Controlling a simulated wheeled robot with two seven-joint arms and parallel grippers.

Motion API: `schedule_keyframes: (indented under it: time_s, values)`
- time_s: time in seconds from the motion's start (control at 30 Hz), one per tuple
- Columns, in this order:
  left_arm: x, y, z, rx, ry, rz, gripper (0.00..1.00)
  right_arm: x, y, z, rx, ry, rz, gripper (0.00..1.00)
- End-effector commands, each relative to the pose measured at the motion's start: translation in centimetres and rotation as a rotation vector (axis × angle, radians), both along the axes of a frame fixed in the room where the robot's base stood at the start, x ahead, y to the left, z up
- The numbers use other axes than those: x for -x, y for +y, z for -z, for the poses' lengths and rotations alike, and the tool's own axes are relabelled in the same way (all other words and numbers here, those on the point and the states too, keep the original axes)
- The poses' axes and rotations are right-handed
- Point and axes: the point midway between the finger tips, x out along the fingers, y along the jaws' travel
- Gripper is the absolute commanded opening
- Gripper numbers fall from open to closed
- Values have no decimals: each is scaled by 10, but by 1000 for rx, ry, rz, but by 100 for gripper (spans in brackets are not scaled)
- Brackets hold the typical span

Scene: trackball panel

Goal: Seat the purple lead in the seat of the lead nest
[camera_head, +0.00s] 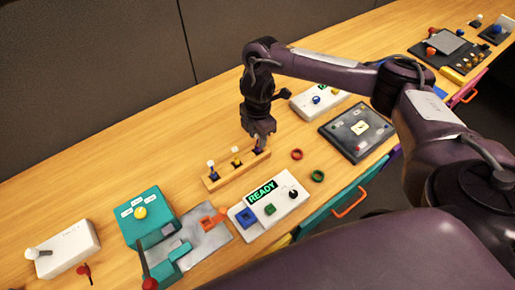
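My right gripper (260,143) comes down from above at the right end of a small wooden rack (225,181). A small dark purple piece (258,151), which looks like the purple lead, shows at the fingertips at that end of the rack. The fingers cover most of it, and I cannot tell whether they grip it. A blue lead with a white top (212,171) and a yellow one (236,160) stand upright in the same rack. A white box with a green READY display (262,193) has a blue square socket (246,217); I cannot tell whether this is the lead nest. My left gripper is not in view.
A red ring (297,154) and a green ring (317,176) lie right of the rack. A teal box (143,214) and a grey plate with teal blocks stand at left front. A dark panel (335,132) lies further right. Wood behind the rack is clear.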

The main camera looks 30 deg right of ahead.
Motion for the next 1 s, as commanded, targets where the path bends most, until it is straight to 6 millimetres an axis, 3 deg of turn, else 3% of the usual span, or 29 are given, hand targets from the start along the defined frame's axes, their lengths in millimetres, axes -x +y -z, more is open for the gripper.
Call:
schedule_keyframes:
  time_s: [0.27, 0.53, 1.0]
  values:
    - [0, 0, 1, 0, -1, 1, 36, 0, 0, 3, 0, -1, -1, 34]
    - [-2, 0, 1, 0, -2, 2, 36, 0, 0, 3, 0, -1, -1, 0]
    - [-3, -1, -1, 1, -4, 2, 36, -1, 0, -1, 0, -3, -1, 0]
